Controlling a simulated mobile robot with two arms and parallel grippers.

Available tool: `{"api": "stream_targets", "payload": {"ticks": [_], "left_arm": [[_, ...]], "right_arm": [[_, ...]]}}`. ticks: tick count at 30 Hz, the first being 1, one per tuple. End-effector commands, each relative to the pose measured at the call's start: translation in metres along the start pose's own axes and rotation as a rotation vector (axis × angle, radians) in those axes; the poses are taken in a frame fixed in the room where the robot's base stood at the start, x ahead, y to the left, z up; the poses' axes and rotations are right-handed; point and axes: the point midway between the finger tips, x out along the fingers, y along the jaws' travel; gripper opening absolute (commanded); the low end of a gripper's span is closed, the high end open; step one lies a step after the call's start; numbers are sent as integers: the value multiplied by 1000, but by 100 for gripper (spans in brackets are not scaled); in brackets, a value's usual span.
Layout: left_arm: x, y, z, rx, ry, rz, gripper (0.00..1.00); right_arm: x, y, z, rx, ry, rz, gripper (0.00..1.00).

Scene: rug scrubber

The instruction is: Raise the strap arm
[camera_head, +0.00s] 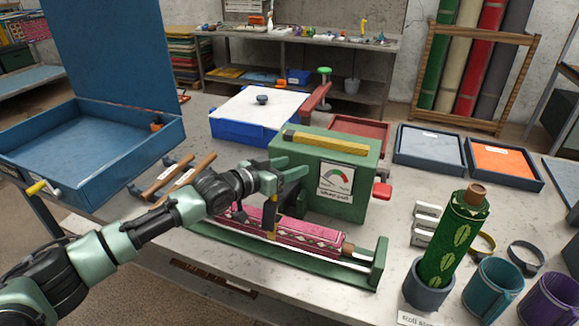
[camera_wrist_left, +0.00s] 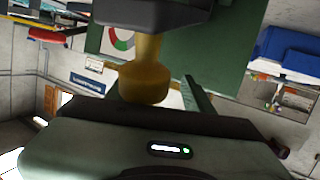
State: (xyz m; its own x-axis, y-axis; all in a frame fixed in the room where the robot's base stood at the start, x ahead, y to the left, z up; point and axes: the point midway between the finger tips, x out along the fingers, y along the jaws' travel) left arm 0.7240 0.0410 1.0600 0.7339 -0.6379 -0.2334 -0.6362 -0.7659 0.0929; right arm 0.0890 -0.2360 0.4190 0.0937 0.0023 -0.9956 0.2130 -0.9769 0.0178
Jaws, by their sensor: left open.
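A green machine (camera_head: 338,160) with a dial gauge stands mid-table. A rolled pink patterned rug (camera_head: 308,238) lies in the green trough (camera_head: 300,266) in front of it. A yellow upright piece (camera_head: 271,218), perhaps part of the strap arm, stands against the rug just below my left gripper (camera_head: 283,178). My left gripper is open at the machine's left front. In the left wrist view, a yellow rounded knob (camera_wrist_left: 145,82) shows between my dark upper finger and broad lower finger; contact cannot be told. My right gripper is out of view.
A blue open-lidded box (camera_head: 90,140) is at left, with wooden-handled tools (camera_head: 180,178) nearby. A white-topped blue box (camera_head: 262,108) stands behind the machine. A green rug roll (camera_head: 452,245) stands in a holder at right front, beside cups (camera_head: 492,288). Trays (camera_head: 428,147) lie at back right.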

Motion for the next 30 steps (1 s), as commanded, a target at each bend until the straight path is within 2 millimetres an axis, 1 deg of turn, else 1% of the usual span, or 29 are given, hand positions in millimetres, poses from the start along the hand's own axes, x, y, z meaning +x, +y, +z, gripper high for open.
{"api": "stream_targets", "payload": {"ticks": [2, 5, 12, 15, 18, 22, 30], "left_arm": [[-1, 1, -1, -1, 2, 1, 52], [-9, 0, 0, -3, 3, 2, 52], [-49, -1, 2, -1, 1, 0, 52], [-64, -2, 2, 0, 1, 0, 52], [-73, -2, 2, 0, -1, 0, 52], [-77, -1, 1, -1, -1, 1, 52], [-77, -1, 0, -1, 0, 1, 52]], "right_arm": [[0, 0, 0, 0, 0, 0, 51], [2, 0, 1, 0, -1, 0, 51], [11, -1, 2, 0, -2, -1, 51], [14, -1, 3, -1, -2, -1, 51], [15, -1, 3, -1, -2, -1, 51], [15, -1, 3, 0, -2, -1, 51], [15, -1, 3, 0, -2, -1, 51]]}}
